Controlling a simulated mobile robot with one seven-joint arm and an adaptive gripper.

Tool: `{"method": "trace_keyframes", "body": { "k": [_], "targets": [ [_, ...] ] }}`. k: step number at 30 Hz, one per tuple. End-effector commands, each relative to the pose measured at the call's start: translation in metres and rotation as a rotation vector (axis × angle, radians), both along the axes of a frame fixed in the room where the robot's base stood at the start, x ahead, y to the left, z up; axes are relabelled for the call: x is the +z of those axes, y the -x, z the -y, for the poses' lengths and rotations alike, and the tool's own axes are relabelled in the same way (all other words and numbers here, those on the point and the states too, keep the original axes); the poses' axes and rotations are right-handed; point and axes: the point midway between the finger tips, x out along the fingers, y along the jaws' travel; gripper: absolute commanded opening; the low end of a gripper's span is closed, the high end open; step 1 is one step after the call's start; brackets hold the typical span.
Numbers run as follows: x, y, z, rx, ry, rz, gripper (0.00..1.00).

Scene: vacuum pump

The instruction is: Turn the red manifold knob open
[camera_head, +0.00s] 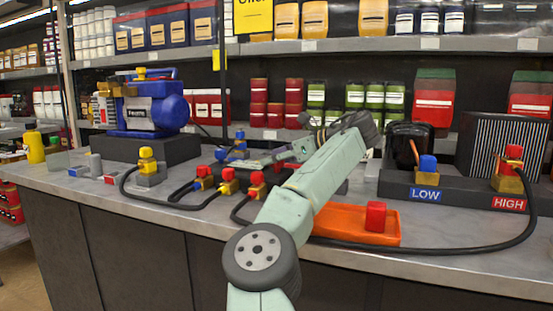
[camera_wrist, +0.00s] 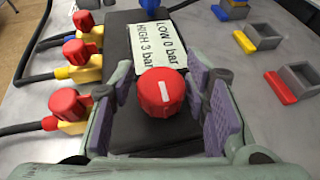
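The red manifold knob (camera_wrist: 161,93) is round with a white line that stands nearly upright in the wrist view. It sits on a dark manifold block (camera_wrist: 122,122) beside a white label reading LOW 0 bar and HIGH 3 bar. My gripper (camera_wrist: 163,100) is open, its purple-padded fingers on either side of the knob. The right pads appear close to the knob; I cannot tell whether they touch it.
Several red-capped yellow fittings (camera_wrist: 80,52) with black hoses line the left of the manifold in the wrist view. Grey holders with yellow (camera_wrist: 243,44) and red (camera_wrist: 281,87) tabs stand at right. An orange tray (camera_head: 345,224) and a blue pump (camera_head: 155,108) flank the manifold.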

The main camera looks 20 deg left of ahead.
Motion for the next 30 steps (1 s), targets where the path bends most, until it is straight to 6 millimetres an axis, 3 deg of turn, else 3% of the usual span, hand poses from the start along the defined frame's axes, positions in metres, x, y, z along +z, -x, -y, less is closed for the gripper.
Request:
{"method": "trace_keyframes", "body": {
  "k": [3,14,30],
  "targets": [
    [0.000,0.000,0.000,-0.002,0.000,0.001,0.53],
    [0.002,0.000,0.005,-0.004,-0.001,0.002,0.53],
    [0.042,0.022,0.094,-0.004,-0.006,0.002,0.53]
  ]
}}
